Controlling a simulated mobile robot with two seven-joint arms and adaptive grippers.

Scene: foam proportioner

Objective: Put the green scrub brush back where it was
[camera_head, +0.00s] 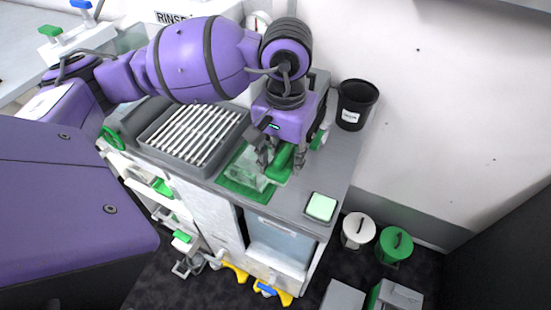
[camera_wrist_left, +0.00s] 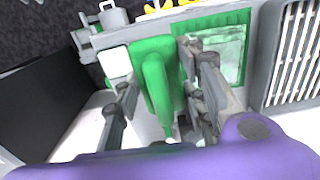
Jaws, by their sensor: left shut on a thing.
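My left gripper (camera_head: 283,160) reaches down over the right part of the grey counter. It is shut on the green scrub brush (camera_head: 281,165), which sits between its fingers. In the left wrist view the brush (camera_wrist_left: 157,72) shows as a long green body between the two grey fingers of the gripper (camera_wrist_left: 160,78). Just left of it in the head view is a green mat (camera_head: 237,186) with a clear box (camera_head: 247,166) on it. I cannot tell whether the brush touches the counter. My right gripper is not in view.
A grey tray with a slatted white rack (camera_head: 193,136) is left of the mat. A pale green square pad (camera_head: 321,207) lies near the front right corner. White (camera_head: 357,231) and green (camera_head: 394,245) lidded containers are beyond the counter's right edge.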

